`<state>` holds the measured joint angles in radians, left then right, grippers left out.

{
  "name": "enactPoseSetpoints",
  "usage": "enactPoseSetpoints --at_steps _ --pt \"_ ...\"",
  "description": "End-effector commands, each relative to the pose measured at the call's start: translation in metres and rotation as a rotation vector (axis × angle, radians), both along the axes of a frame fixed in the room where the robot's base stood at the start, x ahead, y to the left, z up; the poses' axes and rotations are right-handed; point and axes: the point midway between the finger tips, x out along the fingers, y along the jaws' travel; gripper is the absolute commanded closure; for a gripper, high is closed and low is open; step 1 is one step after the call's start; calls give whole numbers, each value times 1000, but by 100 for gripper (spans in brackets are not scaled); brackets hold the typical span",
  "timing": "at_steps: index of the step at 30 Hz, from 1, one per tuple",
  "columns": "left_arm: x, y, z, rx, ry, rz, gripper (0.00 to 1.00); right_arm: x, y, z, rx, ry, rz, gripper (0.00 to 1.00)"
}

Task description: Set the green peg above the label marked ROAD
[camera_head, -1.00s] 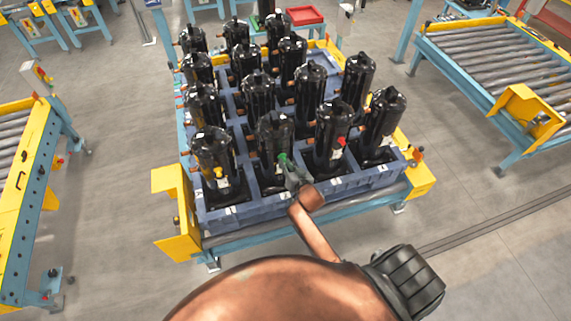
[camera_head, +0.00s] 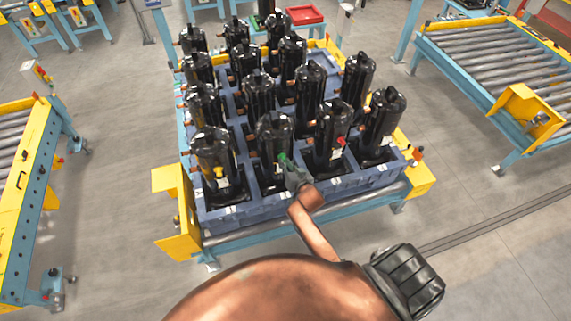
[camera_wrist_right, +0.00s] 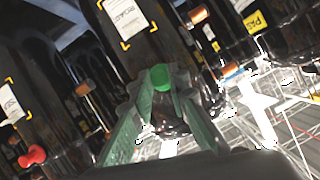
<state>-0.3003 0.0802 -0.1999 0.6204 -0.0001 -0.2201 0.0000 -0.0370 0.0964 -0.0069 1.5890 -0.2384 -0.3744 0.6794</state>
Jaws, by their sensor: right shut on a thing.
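My right gripper (camera_head: 290,168) is at the front row of the pallet, by the second black compressor from the left (camera_head: 272,136). In the right wrist view its fingers (camera_wrist_right: 157,92) are shut on the green peg (camera_wrist_right: 161,77). The peg also shows in the head view (camera_head: 283,158), at the lower front of that compressor. A white label that seems to read ROAD (camera_wrist_right: 126,17) is on a black compressor body, close to the peg in the picture. I cannot tell whether the peg touches the compressor. My left gripper is not in view.
A blue pallet (camera_head: 240,214) holds rows of black compressors. A red peg (camera_head: 341,141) and a yellow peg (camera_head: 218,172) are on the neighbouring front compressors. Roller conveyors stand at the right (camera_head: 490,62) and left (camera_head: 30,200).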

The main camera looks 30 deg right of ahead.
Motion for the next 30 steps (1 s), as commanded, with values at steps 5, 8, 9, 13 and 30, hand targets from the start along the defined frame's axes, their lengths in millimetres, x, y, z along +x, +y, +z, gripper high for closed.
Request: enactPoseSetpoints --at_steps 5,8,9,13,30 --pt "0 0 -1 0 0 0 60 3 -1 0 0 0 0 100" --pt "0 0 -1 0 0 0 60 4 -1 0 0 0 0 100" --pt "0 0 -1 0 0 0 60 5 -1 0 0 0 0 100" --pt "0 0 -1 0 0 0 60 6 -2 0 0 0 0 100" --pt "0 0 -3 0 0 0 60 13 -3 0 0 0 0 100"
